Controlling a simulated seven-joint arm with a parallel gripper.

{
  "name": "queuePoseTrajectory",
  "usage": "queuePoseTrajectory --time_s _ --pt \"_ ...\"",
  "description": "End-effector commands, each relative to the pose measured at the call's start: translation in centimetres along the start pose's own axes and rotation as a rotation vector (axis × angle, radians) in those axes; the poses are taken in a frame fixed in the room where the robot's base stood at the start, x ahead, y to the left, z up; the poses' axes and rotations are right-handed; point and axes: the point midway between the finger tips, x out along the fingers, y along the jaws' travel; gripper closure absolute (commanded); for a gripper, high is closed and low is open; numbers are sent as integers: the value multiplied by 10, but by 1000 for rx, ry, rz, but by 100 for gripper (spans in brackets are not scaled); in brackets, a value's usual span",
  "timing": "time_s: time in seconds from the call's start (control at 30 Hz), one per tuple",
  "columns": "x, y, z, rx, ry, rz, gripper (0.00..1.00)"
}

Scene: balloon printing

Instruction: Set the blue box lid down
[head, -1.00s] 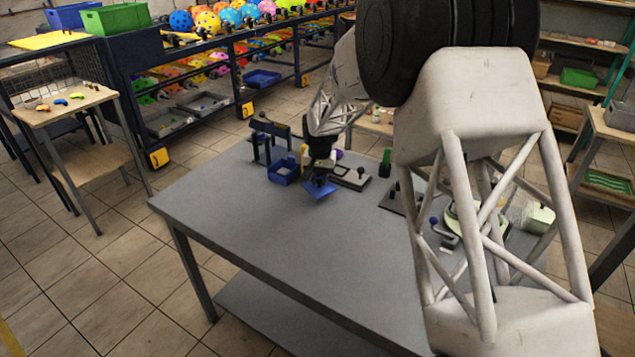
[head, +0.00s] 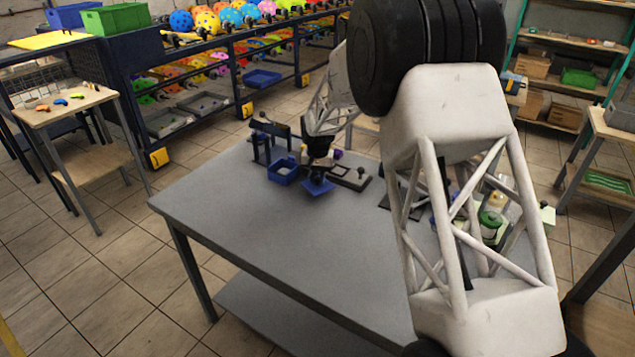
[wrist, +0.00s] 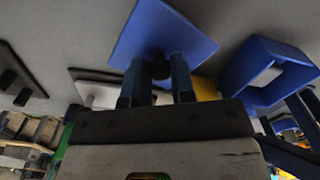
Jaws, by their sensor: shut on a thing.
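The blue box lid (head: 317,187) is a flat blue square with a dark knob, just above or at the grey table top. In the wrist view the lid (wrist: 160,32) fills the upper middle. My gripper (wrist: 159,72) is shut on the lid's dark knob, with a finger on either side. In the head view my gripper (head: 317,175) points down over the lid. The open blue box (head: 283,173) stands to the left of the lid, apart from it, and also shows in the wrist view (wrist: 262,77). I cannot tell whether the lid touches the table.
The grey table (head: 240,220) is clear at the front and left. A dark blue stand (head: 266,145) is behind the box. A flat plate with a dark knob (head: 352,177) lies right of the lid. My arm hides much of the table's right side.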

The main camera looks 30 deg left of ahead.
Motion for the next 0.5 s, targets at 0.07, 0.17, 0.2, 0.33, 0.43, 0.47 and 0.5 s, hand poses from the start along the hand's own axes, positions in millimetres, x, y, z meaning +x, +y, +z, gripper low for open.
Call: queuePoseTrajectory --time_s 0.07,0.17,0.2,0.33,0.43,0.47,0.5 --pt "9 0 0 0 0 0 99" --pt "17 0 0 0 1 0 99" --pt "19 0 0 0 1 0 99" --pt "21 0 0 0 1 0 99" --pt "20 0 0 0 1 0 99" --pt "20 0 0 0 1 0 99" --pt "21 0 0 0 1 0 99"
